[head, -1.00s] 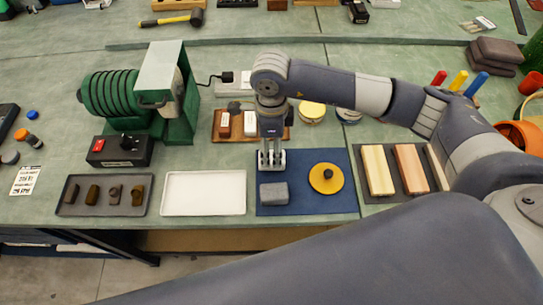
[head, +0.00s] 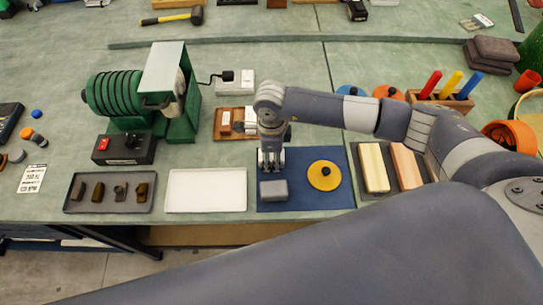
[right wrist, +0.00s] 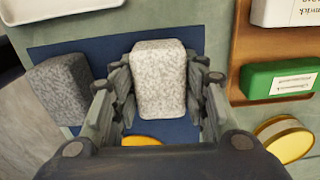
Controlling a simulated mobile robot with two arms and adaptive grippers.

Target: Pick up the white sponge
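The white sponge (right wrist: 160,78) is a pale speckled block on the blue mat (head: 335,195). In the right wrist view it lies between the fingers of my right gripper (right wrist: 160,95), with one finger close along each side. The gripper looks open, and small gaps seem to remain beside the sponge. In the head view the right gripper (head: 271,158) points down over the mat's back left part and hides the white sponge. A grey sponge (head: 273,190) lies in front of it on the mat; it shows at the left in the right wrist view (right wrist: 62,90). My left gripper is out of view.
A yellow disc with a dark knob (head: 324,176) lies right of the gripper on the mat. A wooden tray (right wrist: 240,70) with bars is close behind. A white tray (head: 206,190) stands left and wooden blocks (head: 374,168) right. A green machine (head: 162,95) stands back left.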

